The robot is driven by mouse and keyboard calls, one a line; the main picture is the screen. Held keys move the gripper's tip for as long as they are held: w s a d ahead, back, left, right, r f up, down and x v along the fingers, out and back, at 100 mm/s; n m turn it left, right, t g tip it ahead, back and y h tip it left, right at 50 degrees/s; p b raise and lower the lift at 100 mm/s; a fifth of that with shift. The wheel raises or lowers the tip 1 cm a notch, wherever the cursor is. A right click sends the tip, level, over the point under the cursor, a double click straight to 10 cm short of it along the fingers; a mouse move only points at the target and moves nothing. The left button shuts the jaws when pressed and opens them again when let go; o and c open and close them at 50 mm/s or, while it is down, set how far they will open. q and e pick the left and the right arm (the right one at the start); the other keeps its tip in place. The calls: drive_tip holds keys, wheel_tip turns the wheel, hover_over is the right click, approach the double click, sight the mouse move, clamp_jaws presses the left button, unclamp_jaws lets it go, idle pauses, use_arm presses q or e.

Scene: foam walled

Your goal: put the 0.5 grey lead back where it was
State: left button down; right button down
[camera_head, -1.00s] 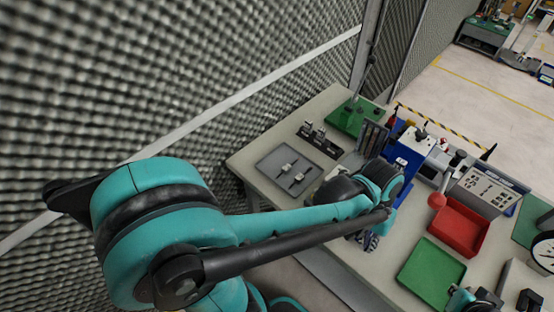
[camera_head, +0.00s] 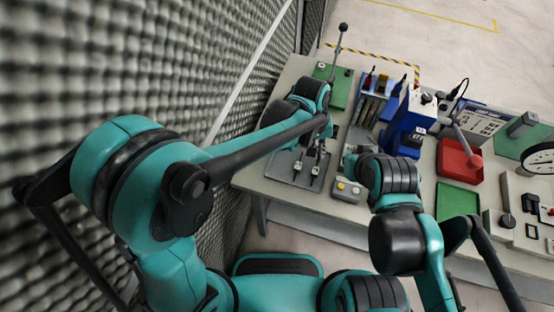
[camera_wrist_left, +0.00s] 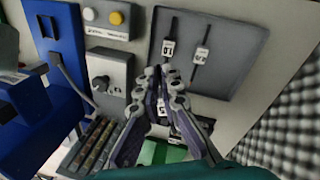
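My left gripper (camera_wrist_left: 164,74) points down over the bench, its two fingertips close together with a narrow gap. Its fingers also show in the head view (camera_head: 319,138). A white label reading 5 (camera_wrist_left: 162,110) shows between the fingers; I cannot tell whether its lead is held. A black rack (camera_wrist_left: 190,124) lies partly hidden under the fingers. The grey tray (camera_wrist_left: 226,76) beside the fingertips holds a lead marked 1.0 (camera_wrist_left: 168,47) and another labelled lead (camera_wrist_left: 200,56). The tray shows in the head view (camera_head: 279,168) too. My right gripper's fingers are not clear behind its arm.
A control box with yellow and white buttons (camera_head: 347,190) stands beside the tray. A blue device (camera_head: 404,125), a red bin (camera_head: 457,160) and a green tray (camera_head: 456,200) are to the right. A foam wall (camera_head: 120,60) bounds the left side.

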use_arm(q)
drive_tip(key=b, duration=0.3)
hover_over(282, 174)
wheel_tip(282, 174, down, 7)
drive_tip(key=shift+a+r, duration=0.1)
drive_tip(key=shift+a, duration=0.05)
drive_tip(key=shift+w+f+b, duration=0.1)
drive_tip(key=shift+f+b, duration=0.6)
drive_tip(key=shift+f, duration=1.35)
drive_tip(key=shift+a, duration=0.1)
drive_tip(key=shift+f, duration=0.2)
drive_tip(key=c, duration=1.7)
unclamp_jaws()
drive_tip(key=shift+r, duration=0.1)
